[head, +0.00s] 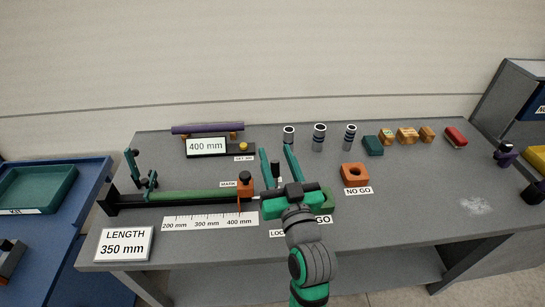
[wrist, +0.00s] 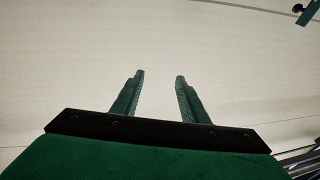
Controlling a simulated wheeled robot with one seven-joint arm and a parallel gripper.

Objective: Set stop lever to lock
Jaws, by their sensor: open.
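A black-knobbed upright piece (head: 275,171) shows between my gripper's fingers in the head view; I cannot tell for certain whether it is the stop lever or how it is set. A label starting "LOC" (head: 276,233) lies in front, partly hidden by my arm. An orange stop block (head: 245,192) with a black knob sits on the rail (head: 180,196), its pointer near 400 mm on the scale (head: 210,221). My gripper (head: 275,150) is open and points away over the bench. The wrist view shows its two fingers (wrist: 159,75) apart, nothing between them, only wall beyond.
A "LENGTH 350 mm" card (head: 124,244) stands front left. A 400 mm display (head: 206,147) and purple bar (head: 207,128) are behind the rail. Metal cylinders (head: 319,137), an orange NO GO block (head: 355,174) and small blocks stand behind and right. The front right bench is clear.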

